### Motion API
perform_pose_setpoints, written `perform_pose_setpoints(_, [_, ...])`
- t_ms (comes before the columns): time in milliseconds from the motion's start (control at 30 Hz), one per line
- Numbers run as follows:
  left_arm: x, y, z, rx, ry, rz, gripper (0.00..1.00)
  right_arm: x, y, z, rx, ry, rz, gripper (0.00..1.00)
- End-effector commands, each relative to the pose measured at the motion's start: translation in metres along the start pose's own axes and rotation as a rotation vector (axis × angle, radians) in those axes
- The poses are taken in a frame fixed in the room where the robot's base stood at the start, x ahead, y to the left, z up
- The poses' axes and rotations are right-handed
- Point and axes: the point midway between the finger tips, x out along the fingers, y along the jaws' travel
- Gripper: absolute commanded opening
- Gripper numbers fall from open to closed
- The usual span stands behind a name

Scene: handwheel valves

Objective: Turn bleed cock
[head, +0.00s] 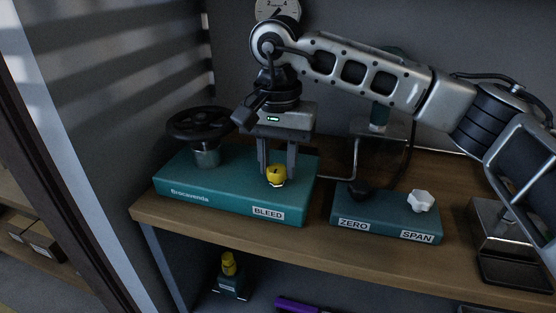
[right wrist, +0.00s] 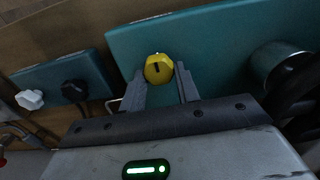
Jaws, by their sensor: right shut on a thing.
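The bleed cock (head: 275,177) is a small yellow knob on a teal block (head: 200,190) with a BLEED label, on the wooden shelf. It also shows in the right wrist view as a yellow knob (right wrist: 158,68) with a dark mark. My right gripper (head: 277,168) points down over the block, its two fingers on either side of the knob and shut on it. The fingers (right wrist: 161,78) flank the knob in the right wrist view too. My left gripper is not in view.
A black handwheel (head: 200,124) stands on the same block, left of my gripper. A smaller teal block (head: 386,212) to the right carries a black ZERO knob (head: 360,191) and a white SPAN knob (head: 421,201). A yellow-topped item (head: 229,264) sits below the shelf.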

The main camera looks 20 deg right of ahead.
Motion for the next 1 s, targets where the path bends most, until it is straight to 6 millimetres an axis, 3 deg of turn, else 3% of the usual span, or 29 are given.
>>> perform_pose_setpoints(367, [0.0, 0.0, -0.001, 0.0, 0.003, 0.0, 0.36, -0.003, -0.001, 0.0, -0.007, 0.003, -0.005, 0.09])
perform_pose_setpoints(400, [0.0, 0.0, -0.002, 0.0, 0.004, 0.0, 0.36, -0.003, -0.001, 0.0, -0.007, 0.003, -0.005, 0.43])
perform_pose_setpoints(467, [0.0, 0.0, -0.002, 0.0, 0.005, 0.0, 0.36, -0.002, -0.001, 0.0, -0.006, 0.003, -0.004, 0.54])
perform_pose_setpoints(767, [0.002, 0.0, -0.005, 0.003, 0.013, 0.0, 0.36, -0.003, 0.0, 0.0, -0.005, 0.002, -0.002, 0.54])
perform_pose_setpoints(867, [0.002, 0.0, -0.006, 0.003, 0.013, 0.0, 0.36, -0.011, -0.001, 0.0, -0.005, 0.002, -0.002, 0.54])
perform_pose_setpoints(1000, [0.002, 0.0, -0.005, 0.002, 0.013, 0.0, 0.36, -0.036, -0.001, 0.0, -0.004, 0.004, -0.005, 0.54])
